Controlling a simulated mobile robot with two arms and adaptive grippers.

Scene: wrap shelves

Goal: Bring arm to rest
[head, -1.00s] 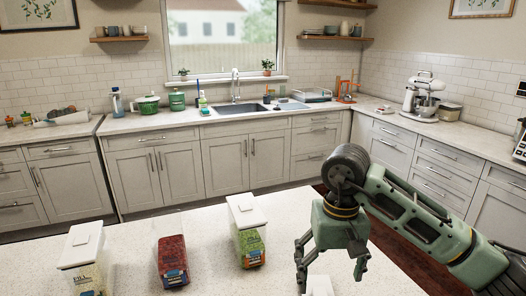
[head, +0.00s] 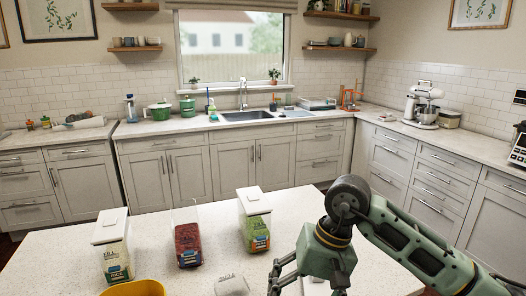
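My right arm comes in from the right in the head view, and its gripper (head: 305,284) hangs low over the front right of the island counter (head: 180,224). The fingertips run past the bottom edge, so how far apart they are is hidden. A grey-white lid-like piece (head: 232,286) lies on the counter just left of the gripper. My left gripper and arm are not in view.
Three clear food containers stand on the island: a white-lidded one (head: 113,246), a red-filled one (head: 187,238) and a green-filled one with a white lid (head: 254,221). A yellow bowl rim (head: 134,288) shows at the bottom edge. The counter between them is bare.

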